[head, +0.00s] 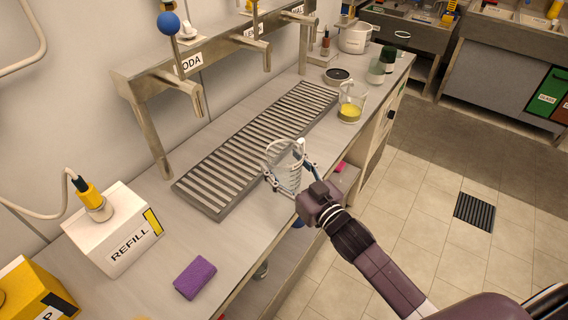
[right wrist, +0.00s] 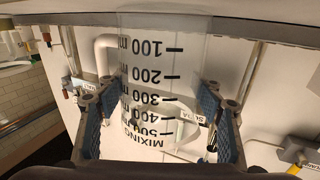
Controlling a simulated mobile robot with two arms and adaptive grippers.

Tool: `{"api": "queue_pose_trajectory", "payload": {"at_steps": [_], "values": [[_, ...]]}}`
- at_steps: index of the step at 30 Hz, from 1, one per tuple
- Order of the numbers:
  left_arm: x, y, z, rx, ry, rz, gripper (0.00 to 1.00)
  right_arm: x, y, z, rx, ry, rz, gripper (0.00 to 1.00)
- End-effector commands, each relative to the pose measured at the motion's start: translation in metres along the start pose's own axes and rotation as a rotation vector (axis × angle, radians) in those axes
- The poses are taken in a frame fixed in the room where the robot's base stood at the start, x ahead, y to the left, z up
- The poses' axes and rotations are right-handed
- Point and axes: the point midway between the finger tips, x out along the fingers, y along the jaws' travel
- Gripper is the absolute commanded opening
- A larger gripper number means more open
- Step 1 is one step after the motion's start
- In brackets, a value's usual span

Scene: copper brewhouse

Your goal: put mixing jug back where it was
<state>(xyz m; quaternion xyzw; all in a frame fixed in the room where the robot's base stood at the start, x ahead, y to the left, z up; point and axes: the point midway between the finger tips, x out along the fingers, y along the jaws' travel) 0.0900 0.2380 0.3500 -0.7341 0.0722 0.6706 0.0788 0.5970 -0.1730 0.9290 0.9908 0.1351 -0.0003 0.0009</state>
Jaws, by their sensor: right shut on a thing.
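The clear mixing jug (head: 287,158), with black volume marks, is at the front edge of the drip grate in the head view. My right gripper (head: 291,175) is shut on it, one finger on each side. In the right wrist view, the jug (right wrist: 155,75) fills the middle, its "MIXING" lettering and scale upside down, between the blue-padded fingers (right wrist: 163,110). It looks empty and about upright. I cannot tell whether its base touches the counter. My left gripper is not in view.
The slatted drip grate (head: 255,140) lies on the counter beneath the taps (head: 190,95). A beaker of yellow liquid (head: 350,111) stands beyond the jug. A purple sponge (head: 195,278) and white refill box (head: 115,230) are nearer. Bare counter lies between sponge and jug.

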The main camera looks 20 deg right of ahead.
Motion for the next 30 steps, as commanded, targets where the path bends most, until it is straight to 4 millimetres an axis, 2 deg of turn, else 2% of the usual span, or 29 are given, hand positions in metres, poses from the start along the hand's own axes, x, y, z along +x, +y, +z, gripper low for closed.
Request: {"api": "queue_pose_trajectory", "payload": {"at_steps": [4, 5, 9, 20, 26, 30], "values": [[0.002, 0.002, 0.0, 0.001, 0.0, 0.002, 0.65, 0.0, 0.0, 0.003, 0.0, 0.001, 0.0, 0.23], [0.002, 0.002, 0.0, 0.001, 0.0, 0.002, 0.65, 0.0, 0.0, 0.004, 0.001, 0.0, 0.0, 0.62], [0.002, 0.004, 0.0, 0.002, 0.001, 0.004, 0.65, 0.0, 0.0, 0.003, 0.0, 0.0, 0.0, 0.78], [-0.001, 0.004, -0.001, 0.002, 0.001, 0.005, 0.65, 0.0, 0.0, -0.002, -0.001, 0.0, 0.0, 0.79], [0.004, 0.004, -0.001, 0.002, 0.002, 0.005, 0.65, -0.025, 0.0, 0.002, 0.002, -0.003, 0.0, 0.79], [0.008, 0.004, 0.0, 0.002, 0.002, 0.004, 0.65, -0.053, 0.0, 0.003, 0.002, -0.005, 0.0, 0.79]]}}
